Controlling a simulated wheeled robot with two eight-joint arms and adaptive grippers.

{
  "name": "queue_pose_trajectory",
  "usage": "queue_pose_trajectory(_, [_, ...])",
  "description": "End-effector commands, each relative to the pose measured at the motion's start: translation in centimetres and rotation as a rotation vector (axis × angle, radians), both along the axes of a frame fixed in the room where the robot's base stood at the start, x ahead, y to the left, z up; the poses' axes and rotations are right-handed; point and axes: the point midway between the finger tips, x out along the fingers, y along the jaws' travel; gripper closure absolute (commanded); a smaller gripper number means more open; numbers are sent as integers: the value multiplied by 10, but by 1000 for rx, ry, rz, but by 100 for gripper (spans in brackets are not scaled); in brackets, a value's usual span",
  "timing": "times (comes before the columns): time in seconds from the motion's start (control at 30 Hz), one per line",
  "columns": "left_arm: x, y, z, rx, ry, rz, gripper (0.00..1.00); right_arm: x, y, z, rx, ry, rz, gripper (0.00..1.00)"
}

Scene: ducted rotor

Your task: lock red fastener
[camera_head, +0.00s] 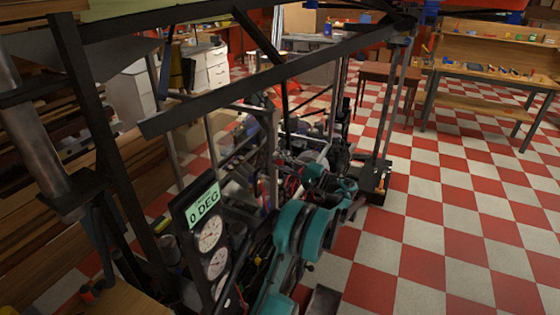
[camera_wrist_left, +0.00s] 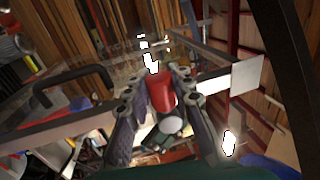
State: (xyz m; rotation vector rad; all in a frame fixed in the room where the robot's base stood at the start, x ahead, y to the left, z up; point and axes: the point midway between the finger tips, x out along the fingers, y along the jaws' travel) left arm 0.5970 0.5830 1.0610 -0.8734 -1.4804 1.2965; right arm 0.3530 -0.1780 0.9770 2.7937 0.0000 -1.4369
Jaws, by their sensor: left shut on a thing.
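A red cylindrical piece (camera_wrist_left: 161,92), which looks like the red fastener, sits between the fingers of my left gripper (camera_wrist_left: 160,100) in the left wrist view. The gripper is shut on it, with one dark finger on each side. A pale round end shows just below the red piece. In the head view my teal left arm reaches into a dark metal frame, and the left gripper (camera_head: 292,174) is small and partly hidden among cluttered parts. I cannot make out the red piece there. Whether it is locked cannot be told. My right gripper is not in view.
A panel reading "0 DEG" (camera_head: 203,206) with several dials stands left of my arm. Dark frame bars (camera_head: 270,75) cross above the arm. A wooden workbench (camera_head: 492,78) stands at the back right. The checkered floor on the right is clear.

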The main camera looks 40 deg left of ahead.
Motion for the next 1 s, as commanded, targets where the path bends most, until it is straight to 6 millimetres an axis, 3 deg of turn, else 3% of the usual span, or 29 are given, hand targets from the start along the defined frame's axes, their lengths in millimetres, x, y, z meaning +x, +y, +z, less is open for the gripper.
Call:
queue_pose_trajectory(0.57, [0,0,-3,6,-31,1,100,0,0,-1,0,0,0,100])
queue_pose_trajectory(0.6, [0,0,-3,6,-31,1,68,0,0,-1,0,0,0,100])
queue_pose_trajectory(0.67, [0,0,-3,6,-29,1,56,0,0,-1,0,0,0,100])
queue_pose_trajectory(1.0, [1,-3,-3,7,-26,0,56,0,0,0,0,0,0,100])
